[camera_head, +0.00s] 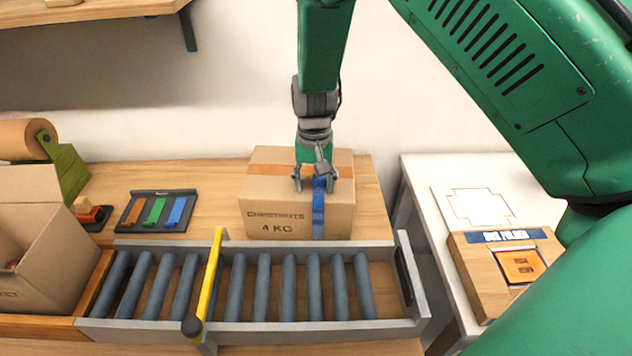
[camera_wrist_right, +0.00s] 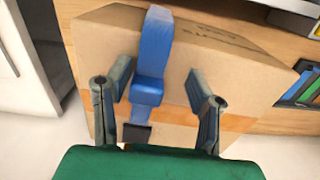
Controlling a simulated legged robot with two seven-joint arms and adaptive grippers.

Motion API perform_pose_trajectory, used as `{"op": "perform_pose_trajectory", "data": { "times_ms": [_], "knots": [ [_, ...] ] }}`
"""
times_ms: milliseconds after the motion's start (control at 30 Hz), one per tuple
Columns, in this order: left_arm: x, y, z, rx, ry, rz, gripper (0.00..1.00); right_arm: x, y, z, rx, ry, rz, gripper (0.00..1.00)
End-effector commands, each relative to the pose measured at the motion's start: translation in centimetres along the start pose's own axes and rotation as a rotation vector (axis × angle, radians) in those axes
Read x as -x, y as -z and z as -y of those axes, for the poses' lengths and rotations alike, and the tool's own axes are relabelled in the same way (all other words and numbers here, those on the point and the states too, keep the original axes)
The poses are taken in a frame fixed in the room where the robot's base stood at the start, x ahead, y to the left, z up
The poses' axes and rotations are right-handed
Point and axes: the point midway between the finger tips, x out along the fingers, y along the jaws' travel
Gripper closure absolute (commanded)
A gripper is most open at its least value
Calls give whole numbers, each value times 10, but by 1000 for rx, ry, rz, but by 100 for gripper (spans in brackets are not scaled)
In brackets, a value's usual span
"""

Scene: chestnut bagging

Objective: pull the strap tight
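The blue strap (camera_head: 318,212) runs down the front of a closed cardboard box marked "4 KG" (camera_head: 268,208), right of the box's middle. My right gripper (camera_head: 322,184) is above the top front edge of the box, over the strap. In the right wrist view, its two fingers (camera_wrist_right: 155,92) stand apart on either side of the strap (camera_wrist_right: 155,55), with gaps to both. A raised blue piece and a dark end of the strap show between them. The box (camera_wrist_right: 232,75) fills the view behind. My left gripper is not in view.
A roller conveyor (camera_head: 250,290) with a yellow bar (camera_head: 211,272) lies in front of the box. An open carton (camera_head: 40,255) stands at left, near a rack of coloured strips (camera_head: 156,211). A white table (camera_head: 455,180) holds a wooden block (camera_head: 490,265) at right.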

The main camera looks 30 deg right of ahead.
Motion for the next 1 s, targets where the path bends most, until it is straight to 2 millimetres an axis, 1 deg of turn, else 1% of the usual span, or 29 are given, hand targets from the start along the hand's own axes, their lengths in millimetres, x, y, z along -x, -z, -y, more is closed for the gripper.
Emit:
{"op": "perform_pose_trajectory", "data": {
  "times_ms": [133, 233, 367, 500, 600, 700, 833, 1000],
  "knots": [
    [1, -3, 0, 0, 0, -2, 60, 6, 1, -2, -1, 3, -2, 52],
    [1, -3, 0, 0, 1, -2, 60, 18, 2, -1, -1, 4, -3, 52],
    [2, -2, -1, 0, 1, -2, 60, 44, 4, 0, 0, 4, -3, 52],
    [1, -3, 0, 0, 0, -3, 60, 75, 3, 2, 1, 2, -2, 52],
    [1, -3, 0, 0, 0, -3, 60, 93, 3, 3, 1, 0, -1, 52],
    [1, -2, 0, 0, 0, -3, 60, 106, 4, 4, 1, 0, 0, 52],
    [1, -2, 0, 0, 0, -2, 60, 115, 4, 4, 0, -2, 2, 52],
    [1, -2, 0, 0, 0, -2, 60, 117, 4, 4, 0, -3, 4, 52]
  ]
}}
